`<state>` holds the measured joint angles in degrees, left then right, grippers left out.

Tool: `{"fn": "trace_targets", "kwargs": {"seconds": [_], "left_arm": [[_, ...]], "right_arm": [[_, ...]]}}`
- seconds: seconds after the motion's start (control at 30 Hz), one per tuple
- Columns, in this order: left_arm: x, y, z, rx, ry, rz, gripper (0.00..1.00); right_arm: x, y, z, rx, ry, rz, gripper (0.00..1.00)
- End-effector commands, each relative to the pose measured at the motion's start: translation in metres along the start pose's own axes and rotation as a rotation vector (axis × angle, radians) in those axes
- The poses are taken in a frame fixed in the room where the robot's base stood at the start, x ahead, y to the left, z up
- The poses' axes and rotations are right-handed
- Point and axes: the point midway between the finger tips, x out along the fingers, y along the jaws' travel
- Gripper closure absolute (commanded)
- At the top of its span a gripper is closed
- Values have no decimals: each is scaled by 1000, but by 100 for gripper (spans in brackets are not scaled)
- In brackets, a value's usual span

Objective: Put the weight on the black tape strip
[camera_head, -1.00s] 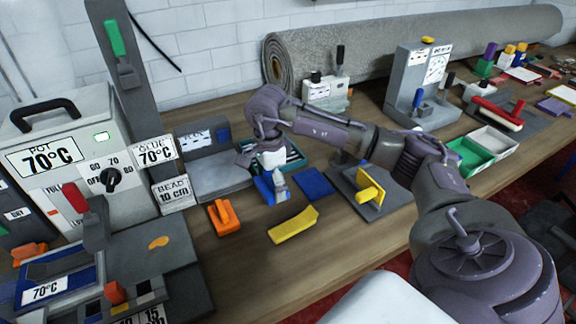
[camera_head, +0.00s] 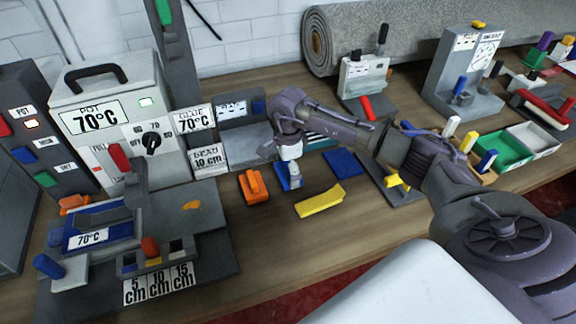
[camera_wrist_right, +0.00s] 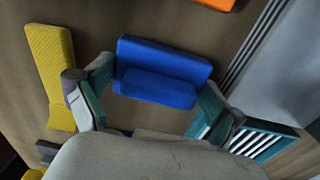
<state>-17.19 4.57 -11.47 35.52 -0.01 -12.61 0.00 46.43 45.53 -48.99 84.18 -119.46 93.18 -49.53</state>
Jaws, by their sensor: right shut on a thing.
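My right gripper (camera_head: 289,158) points down over the workbench and is shut on a blue block (camera_head: 288,178). In the right wrist view the block (camera_wrist_right: 160,75) has a wide body with a raised ridge along it and sits between the teal finger pads of the gripper (camera_wrist_right: 152,103). It looks like the weight, though no label shows. I cannot tell whether its underside touches the bench. I cannot surely make out the black tape strip; thin dark stripes (camera_wrist_right: 256,42) run beside a grey plate in the right wrist view. My left gripper is out of view.
An orange handled tool (camera_head: 253,187) lies left of the block, a yellow piece (camera_head: 320,200) lies to the right and nearer, and a flat blue pad (camera_head: 343,163) lies to the right. A grey rug roll (camera_head: 410,40) lies behind. Bare bench shows in front.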

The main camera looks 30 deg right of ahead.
Motion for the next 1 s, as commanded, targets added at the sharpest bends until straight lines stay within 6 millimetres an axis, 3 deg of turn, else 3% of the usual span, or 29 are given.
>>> {"fn": "trace_targets", "kwargs": {"seconds": [0.13,0.17,0.2,0.63,0.77,1.0], "left_arm": [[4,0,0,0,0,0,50],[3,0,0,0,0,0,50],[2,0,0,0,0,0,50],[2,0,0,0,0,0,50],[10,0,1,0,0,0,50],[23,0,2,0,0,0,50]], "right_arm": [[1,-1,0,0,-2,-5,76],[2,0,0,0,0,0,3],[2,0,0,0,0,0,0],[-5,-1,0,0,0,-2,0],[-25,-1,-1,1,1,-6,0],[-78,-1,0,0,0,-6,0]]}}
